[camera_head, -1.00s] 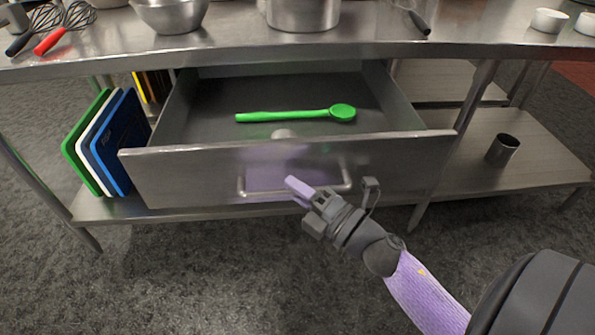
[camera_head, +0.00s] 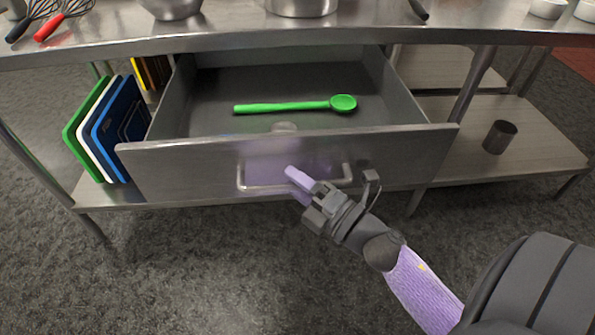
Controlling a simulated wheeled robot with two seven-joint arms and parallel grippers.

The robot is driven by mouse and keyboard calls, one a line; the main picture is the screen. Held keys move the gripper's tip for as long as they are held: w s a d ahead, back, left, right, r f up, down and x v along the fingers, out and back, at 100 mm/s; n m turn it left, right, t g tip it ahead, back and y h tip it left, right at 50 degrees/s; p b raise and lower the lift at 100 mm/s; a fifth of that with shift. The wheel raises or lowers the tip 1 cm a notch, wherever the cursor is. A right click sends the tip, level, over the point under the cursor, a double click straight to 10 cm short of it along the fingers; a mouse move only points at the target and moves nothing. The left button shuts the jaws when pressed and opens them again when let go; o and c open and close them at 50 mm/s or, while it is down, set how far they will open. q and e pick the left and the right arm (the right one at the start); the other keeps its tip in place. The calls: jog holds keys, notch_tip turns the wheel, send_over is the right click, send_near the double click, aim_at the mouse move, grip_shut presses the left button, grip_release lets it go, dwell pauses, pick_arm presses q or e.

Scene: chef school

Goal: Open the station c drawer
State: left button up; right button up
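The drawer (camera_head: 190,176) under the steel table is pulled well out, its inside showing. A green spoon (camera_head: 285,106) lies in it. The bar handle (camera_head: 262,189) runs across the middle of the drawer front. My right gripper (camera_head: 298,185) is at the handle, its purple fingers above and below the bar and apparently shut on it. The fingers hide part of the bar, so the exact contact is hard to see. My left gripper is not in view.
The steel tabletop (camera_head: 300,36) holds whisks (camera_head: 62,14), bowls and a pot (camera_head: 300,6). Chopping boards (camera_head: 92,128) stand on the lower shelf at left. A metal cup (camera_head: 499,137) stands on the shelf at right. The carpet in front is clear.

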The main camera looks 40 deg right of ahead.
jog(key=p+v, duration=0.1)
jog(key=v, duration=0.9)
